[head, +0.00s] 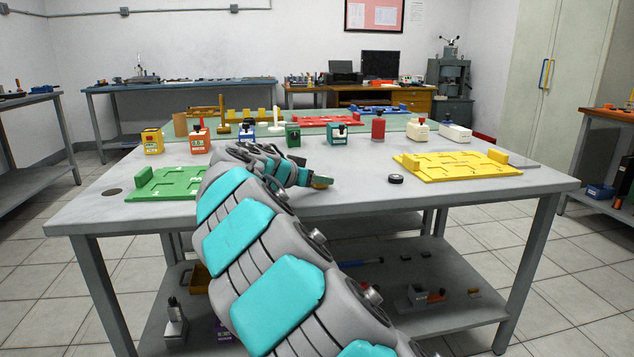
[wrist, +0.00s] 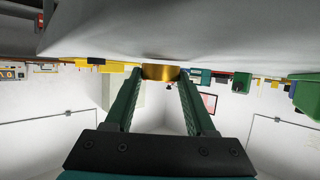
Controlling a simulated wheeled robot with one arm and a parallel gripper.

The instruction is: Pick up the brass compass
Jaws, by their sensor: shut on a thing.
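The brass compass (wrist: 160,72) is a short, round, gold-coloured piece between the tips of my gripper (wrist: 161,76) in the wrist view. The two green fingers touch it from both sides, so my gripper is shut on it. In the head view the compass (head: 321,182) shows small at the end of my gripper (head: 312,179), low over the grey table near its middle. I cannot tell whether it still touches the tabletop. My arm hides part of the table in the head view.
A small black round piece (head: 395,179) lies to the right on the grey table (head: 345,203). A yellow plate (head: 458,166) lies further right and a green plate (head: 165,184) at the left. Several coloured blocks, including a red one (head: 378,129), stand in a row behind.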

